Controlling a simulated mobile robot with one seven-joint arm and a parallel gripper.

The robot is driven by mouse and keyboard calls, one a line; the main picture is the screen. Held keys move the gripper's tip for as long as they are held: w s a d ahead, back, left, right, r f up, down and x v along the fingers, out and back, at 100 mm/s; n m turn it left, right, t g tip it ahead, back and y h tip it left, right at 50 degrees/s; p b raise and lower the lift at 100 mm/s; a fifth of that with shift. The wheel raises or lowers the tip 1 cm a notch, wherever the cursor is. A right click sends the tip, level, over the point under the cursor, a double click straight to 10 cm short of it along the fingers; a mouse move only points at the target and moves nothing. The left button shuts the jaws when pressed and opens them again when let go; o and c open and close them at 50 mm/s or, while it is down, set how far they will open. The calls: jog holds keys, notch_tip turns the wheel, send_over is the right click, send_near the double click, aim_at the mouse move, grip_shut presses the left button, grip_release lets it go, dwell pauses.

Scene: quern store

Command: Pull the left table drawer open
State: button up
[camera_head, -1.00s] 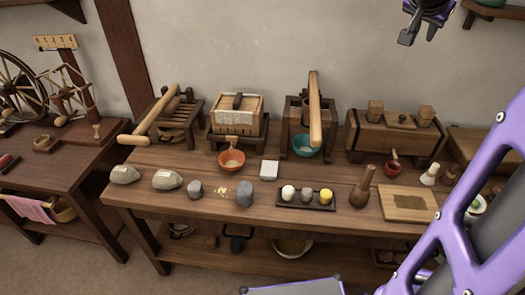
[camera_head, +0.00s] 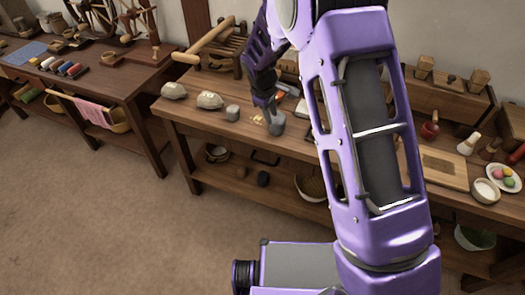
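The long wooden table (camera_head: 215,118) stands in the middle of the head view, its front edge facing me. I cannot make out a drawer on the visible left part of its front; my arm hides part of the table. My gripper (camera_head: 268,104) hangs low over the tabletop, right by a dark grey stone (camera_head: 276,124). Its fingers are small and dark, and I cannot tell whether they touch the stone or how far apart they are.
Two pale sacks (camera_head: 209,100) and a small grey stone (camera_head: 233,113) lie left of my gripper. A plate with coloured balls (camera_head: 504,178) and a white bowl (camera_head: 486,190) stand at right. Another table (camera_head: 115,85) stands at left.

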jog(key=n+g+y, duration=0.1)
jog(key=n, duration=0.1)
send_near(262, 162)
jog(key=f, duration=0.2)
jog(key=w+f+b, duration=0.1)
jog(key=f, duration=0.2)
jog(key=f+b, duration=0.1)
jog(key=f, duration=0.1)
jog(key=shift+w+d+f, duration=0.2)
jog(key=shift+d+f, duration=0.05)
jog(key=shift+d, duration=0.05)
grip_shut()
dwell(1.0)
